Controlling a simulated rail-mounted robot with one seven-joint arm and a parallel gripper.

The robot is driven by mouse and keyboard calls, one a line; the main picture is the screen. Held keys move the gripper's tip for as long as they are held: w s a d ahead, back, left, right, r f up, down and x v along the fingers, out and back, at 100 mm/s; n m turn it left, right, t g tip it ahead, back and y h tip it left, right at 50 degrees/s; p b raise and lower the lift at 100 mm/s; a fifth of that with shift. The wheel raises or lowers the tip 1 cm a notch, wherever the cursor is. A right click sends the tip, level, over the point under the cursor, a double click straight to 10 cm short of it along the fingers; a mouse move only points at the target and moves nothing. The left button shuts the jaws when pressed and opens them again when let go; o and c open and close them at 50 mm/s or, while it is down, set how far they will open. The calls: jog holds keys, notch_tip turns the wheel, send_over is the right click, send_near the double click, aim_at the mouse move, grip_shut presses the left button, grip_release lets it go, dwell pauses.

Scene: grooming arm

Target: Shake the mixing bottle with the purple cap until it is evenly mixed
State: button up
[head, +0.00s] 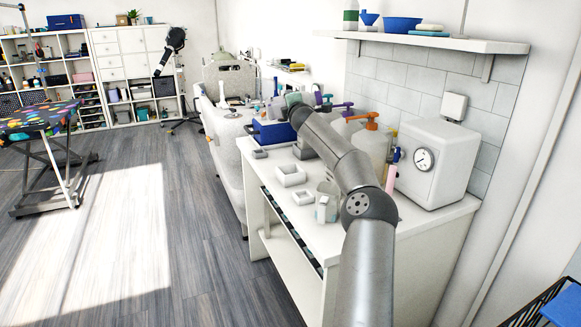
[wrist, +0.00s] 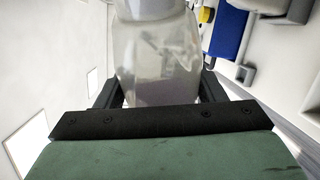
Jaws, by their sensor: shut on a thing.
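In the wrist view a clear, cloudy bottle (wrist: 156,55) stands between the two dark fingers of my gripper (wrist: 158,88), which is shut on it. Its contents look pale and milky, with a greyer, faintly purple patch near the gripper. The bottle's top runs out of the frame, so its cap colour is hidden. In the head view my gripper (head: 290,101) is far along the counter, above the blue box; the held bottle is mostly hidden there.
The counter (head: 408,222) carries a blue box (head: 270,132), small white trays (head: 290,174), an orange-topped pump bottle (head: 371,142) and a white cabinet with a dial (head: 436,163). Purple pump tops (head: 323,99) rise behind my arm. A wall shelf (head: 430,40) hangs above.

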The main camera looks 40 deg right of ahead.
jog(key=shift+r, duration=0.15)
jog(key=shift+f+m+b, duration=0.5)
jog(key=shift+m+b, duration=0.5)
jog(key=shift+b, duration=0.25)
jog(key=shift+m+t+b, duration=0.3)
jog(key=shift+m+b, duration=0.4)
jog(key=shift+b, duration=0.15)
jog(key=shift+m+b, duration=0.5)
jog(key=shift+r+m, duration=0.45)
jog(key=shift+m, duration=0.05)
jog(key=shift+f+m+h+b, duration=0.4)
jog(key=shift+m+b, duration=0.3)
jog(key=shift+b, duration=0.4)
jog(key=shift+a+f+m+b, duration=0.1)
jog(key=shift+f+m+b, duration=0.05)
jog(key=shift+m+b, duration=1.15)
jog(key=shift+m, duration=0.1)
jog(key=shift+r+m, duration=0.4)
jog(key=shift+m, duration=0.2)
jog(key=shift+r, duration=0.15)
